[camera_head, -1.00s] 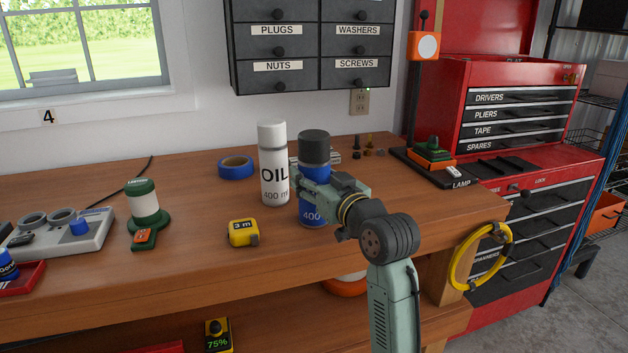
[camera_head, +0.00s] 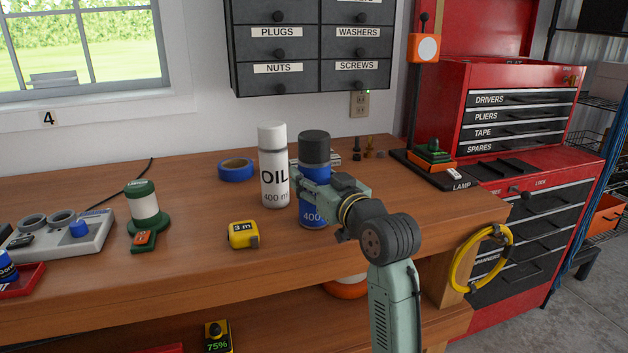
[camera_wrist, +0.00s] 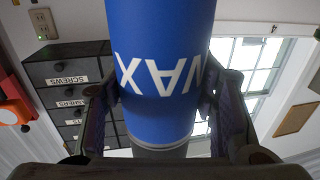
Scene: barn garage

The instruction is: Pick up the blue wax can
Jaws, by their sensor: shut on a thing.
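The blue wax can (camera_head: 313,213) stands upright on the workbench, with a dark cap on top. My gripper (camera_head: 318,188) reaches it from the right and is shut around its middle. In the wrist view the blue can (camera_wrist: 160,60) fills the centre, with the word WAX upside down, and my gripper's fingers (camera_wrist: 160,105) press on both sides of it. Part of the can is hidden behind my gripper in the head view. I cannot tell whether its base is clear of the bench.
A white oil can (camera_head: 273,170) stands close to the left of the wax can. Blue tape (camera_head: 236,170) and a yellow tape measure (camera_head: 243,235) lie farther left on the workbench (camera_head: 190,240). A lamp (camera_head: 423,100) stands at the right. The bench front is clear.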

